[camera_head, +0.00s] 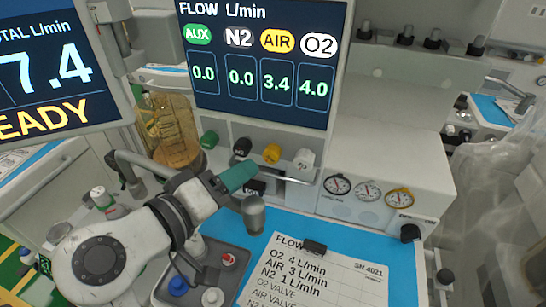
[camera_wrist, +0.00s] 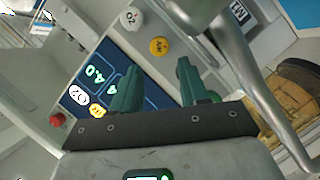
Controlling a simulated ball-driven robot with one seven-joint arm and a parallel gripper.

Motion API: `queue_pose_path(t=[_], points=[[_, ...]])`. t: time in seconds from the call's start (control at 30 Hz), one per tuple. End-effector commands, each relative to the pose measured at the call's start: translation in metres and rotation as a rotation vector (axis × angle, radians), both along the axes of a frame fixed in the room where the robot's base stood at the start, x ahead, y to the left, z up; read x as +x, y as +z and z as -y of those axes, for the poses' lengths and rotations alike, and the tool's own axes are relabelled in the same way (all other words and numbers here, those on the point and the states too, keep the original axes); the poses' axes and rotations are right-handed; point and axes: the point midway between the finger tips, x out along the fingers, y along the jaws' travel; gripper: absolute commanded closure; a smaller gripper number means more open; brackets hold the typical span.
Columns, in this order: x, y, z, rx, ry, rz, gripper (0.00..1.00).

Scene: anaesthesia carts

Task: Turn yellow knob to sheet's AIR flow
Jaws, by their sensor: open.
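The yellow AIR knob (camera_head: 271,153) sits in a row below the flow display (camera_head: 262,65), between the black N2 knob (camera_head: 242,147) and the white O2 knob (camera_head: 303,159). The display reads AIR 3.4, O2 4.0, N2 0.0 and AUX 0.0. The sheet (camera_head: 325,275) on the blue worktop lists O2 4, AIR 3 and N2 1 L/min. My gripper (camera_head: 245,175) has green fingers and is just below and in front of the knobs. In the wrist view my gripper (camera_wrist: 155,75) is open and empty, with the yellow knob (camera_wrist: 158,46) ahead between its fingers, apart from them.
A green knob (camera_head: 209,139) ends the row at the left. A metal cup (camera_head: 253,214) and a grey tray (camera_head: 232,280) with coloured caps lie under my arm. Gauges (camera_head: 368,190) line the right panel. A curved metal pipe (camera_wrist: 240,65) passes close beside the fingers in the wrist view.

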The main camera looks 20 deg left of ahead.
Motion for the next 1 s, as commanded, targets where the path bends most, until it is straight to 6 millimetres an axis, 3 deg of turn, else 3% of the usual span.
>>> queue_pose_path(t=[0.3, 0.5, 0.93, 1.0], points=[[0.052, -0.012, 0.021, -0.001, -0.004, -0.003, 0.56], [0.076, -0.018, 0.029, 0.0, -0.002, -0.002, 0.56], [0.086, -0.021, 0.032, 0.0, 0.0, -0.002, 0.56], [0.086, -0.021, 0.033, 0.0, 0.0, -0.002, 0.61]])
